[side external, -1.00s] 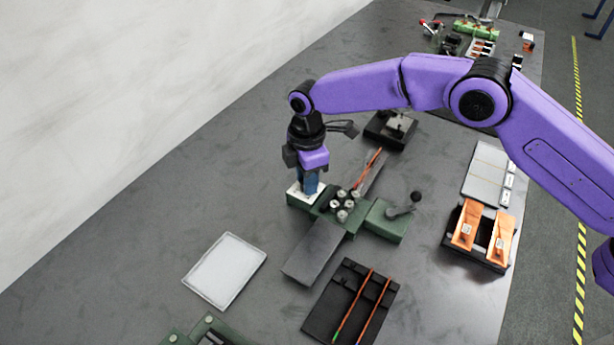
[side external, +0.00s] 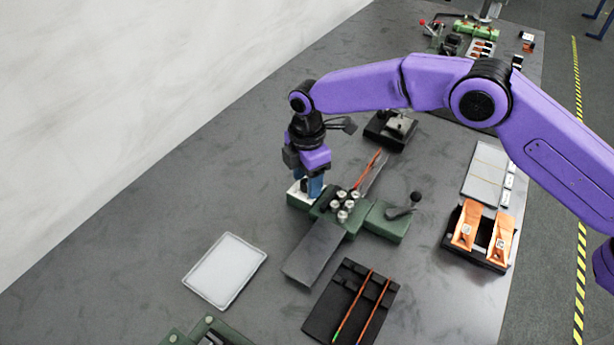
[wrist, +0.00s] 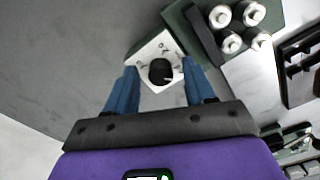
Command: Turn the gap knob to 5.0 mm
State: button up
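The gap knob (wrist: 161,72) is black and round, on a white dial plate (wrist: 146,53) with small markings too small to read. A light mark shows at the knob's lower right. The plate also shows in the side view (side external: 296,190), at the left end of the green roller machine (side external: 384,223). My gripper (wrist: 160,76) points down at the plate, its two blue fingers apart on either side of the knob. Gaps show between fingers and knob, so it looks open and empty. In the side view my gripper (side external: 315,190) hides the knob.
Several metal rollers (side external: 345,205) stand close to the right of my gripper. A crank handle (side external: 405,208) rises further right. A white tray (side external: 225,270) and a black rack with copper strips (side external: 350,300) lie in front. The table to the left is clear.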

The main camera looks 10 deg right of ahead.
aim_at(306, 182)
notch_tip(306, 182, up, 17)
jog(key=shift+r, duration=0.2)
dwell(0.6)
dwell(0.5)
jog(key=s+d+r+m, duration=0.2)
jog(key=s+d, duration=0.6)
jog(key=s+d+r+m, duration=0.2)
jog(key=s+d+m, duration=0.1)
jog(key=s+d, duration=0.4)
jog(key=s+d+f+m, duration=0.2)
jog(key=s+d+f, duration=0.1)
jog(key=s+d, duration=0.6)
jog(key=s+d+f+m, duration=0.2)
jog(key=s+d+f, duration=0.1)
jog(key=s+d, duration=0.7)
jog(key=shift+d+f, duration=0.15)
jog(key=shift+d, duration=1)
